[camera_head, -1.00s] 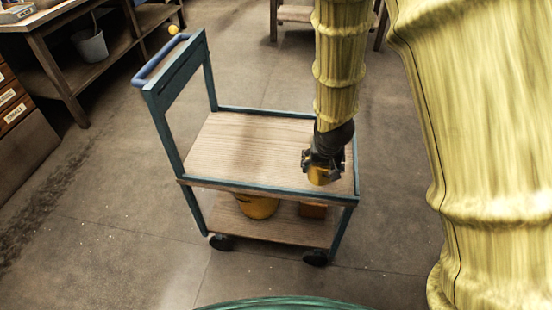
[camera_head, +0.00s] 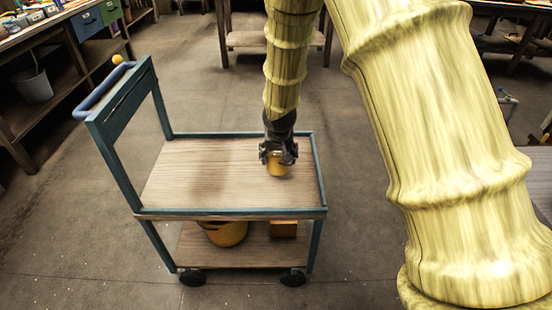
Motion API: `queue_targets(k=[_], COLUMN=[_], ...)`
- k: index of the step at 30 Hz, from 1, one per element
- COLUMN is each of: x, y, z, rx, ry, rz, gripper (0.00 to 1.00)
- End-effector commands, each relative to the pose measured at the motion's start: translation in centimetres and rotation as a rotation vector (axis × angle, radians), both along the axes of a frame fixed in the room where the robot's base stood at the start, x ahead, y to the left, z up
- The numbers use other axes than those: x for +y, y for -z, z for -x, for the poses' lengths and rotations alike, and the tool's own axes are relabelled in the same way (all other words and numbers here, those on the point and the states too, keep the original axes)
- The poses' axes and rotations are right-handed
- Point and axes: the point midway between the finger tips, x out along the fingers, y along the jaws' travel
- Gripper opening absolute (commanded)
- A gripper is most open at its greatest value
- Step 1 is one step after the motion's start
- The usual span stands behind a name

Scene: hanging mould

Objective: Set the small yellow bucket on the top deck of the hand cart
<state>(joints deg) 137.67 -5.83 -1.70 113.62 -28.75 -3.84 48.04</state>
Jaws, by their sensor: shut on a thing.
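The hand cart has a blue frame and a wooden top deck (camera_head: 205,178). My gripper (camera_head: 277,158) points down over the right part of that deck. It is shut on the small yellow bucket (camera_head: 277,168), which is upright at or just above the deck; I cannot tell whether it touches. The gripper hides the bucket's upper part.
A larger yellow bucket (camera_head: 226,234) and an orange-brown block (camera_head: 283,229) are on the cart's lower deck (camera_head: 200,252). The cart's handle (camera_head: 104,88) rises at the left. The left and middle of the top deck are clear. A workbench with a grey bucket (camera_head: 33,86) stands at far left.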

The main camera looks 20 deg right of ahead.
Motion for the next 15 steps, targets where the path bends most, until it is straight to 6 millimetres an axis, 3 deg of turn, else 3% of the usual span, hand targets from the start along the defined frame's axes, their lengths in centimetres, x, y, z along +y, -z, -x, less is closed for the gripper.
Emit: queue_targets(k=[6,13,15], x=[-0.3,-0.5,-0.5], y=[0.2,0.4,1.6], z=[-2.5,-3.8,-3.5], rx=[-0.001,-0.002,0.0], ry=[0.001,0.002,-0.001], rz=[-0.001,-0.002,0.001], gripper=[0.19,0.19,0.19])
